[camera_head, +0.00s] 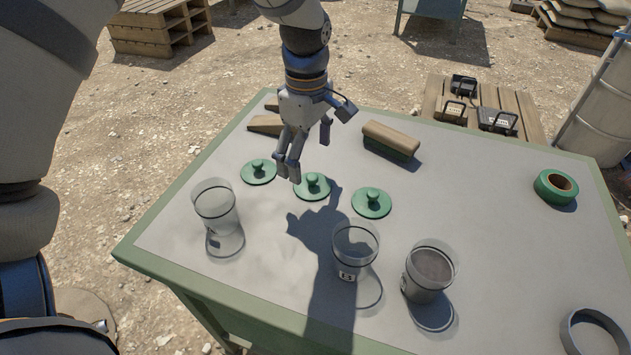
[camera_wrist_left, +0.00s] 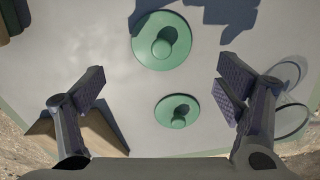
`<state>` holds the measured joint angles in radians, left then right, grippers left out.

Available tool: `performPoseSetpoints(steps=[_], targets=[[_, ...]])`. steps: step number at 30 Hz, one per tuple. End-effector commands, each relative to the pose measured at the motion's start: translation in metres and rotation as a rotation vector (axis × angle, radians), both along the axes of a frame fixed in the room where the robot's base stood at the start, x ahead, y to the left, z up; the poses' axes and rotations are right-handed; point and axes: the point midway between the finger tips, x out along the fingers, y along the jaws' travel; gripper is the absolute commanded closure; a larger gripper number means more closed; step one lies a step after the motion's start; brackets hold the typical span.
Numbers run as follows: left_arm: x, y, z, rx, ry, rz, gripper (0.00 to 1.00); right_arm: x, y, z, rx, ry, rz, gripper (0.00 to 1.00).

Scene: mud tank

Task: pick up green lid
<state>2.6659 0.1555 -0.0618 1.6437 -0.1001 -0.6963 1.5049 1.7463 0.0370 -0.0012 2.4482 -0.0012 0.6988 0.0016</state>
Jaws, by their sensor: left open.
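Three round green lids with knobs lie flat in a row on the grey table top: a left lid (camera_head: 258,172), a middle lid (camera_head: 312,187) and a right lid (camera_head: 371,203). My left gripper (camera_head: 307,155) is open and empty, pointing down above the table just behind the left and middle lids. In the left wrist view two lids show, apparently the middle one (camera_wrist_left: 162,41) and the left one (camera_wrist_left: 178,111). The open fingers (camera_wrist_left: 160,82) stand wide on either side, touching neither lid. My right gripper is not in view.
Three clear cups, left (camera_head: 214,204), middle (camera_head: 355,247) and right (camera_head: 429,271), stand in front of the lids; the right one has dark contents. A wood-and-green block (camera_head: 390,140), wooden wedges (camera_head: 265,124), green tape roll (camera_head: 556,187) and grey ring (camera_head: 592,333) are also on the table.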

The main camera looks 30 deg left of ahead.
Motion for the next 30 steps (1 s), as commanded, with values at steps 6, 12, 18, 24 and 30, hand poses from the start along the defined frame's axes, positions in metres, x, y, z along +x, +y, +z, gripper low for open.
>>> performPoseSetpoints(steps=[6, 12, 18, 24, 30], targets=[[-0.004, -0.010, -0.040, -0.001, 0.004, 0.000, 0.14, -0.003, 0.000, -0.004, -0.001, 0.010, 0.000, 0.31], [-0.003, -0.010, -0.053, 0.000, -0.002, -0.001, 0.14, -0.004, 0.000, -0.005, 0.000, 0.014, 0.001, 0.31], [-0.002, -0.010, -0.051, 0.000, -0.003, -0.001, 0.29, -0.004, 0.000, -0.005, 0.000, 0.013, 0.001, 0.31], [-0.002, -0.010, -0.051, 0.000, -0.003, 0.000, 0.62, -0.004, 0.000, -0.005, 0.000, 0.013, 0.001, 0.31], [-0.003, -0.010, -0.052, 0.000, -0.002, 0.000, 0.80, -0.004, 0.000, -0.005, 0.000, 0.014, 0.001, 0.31]])
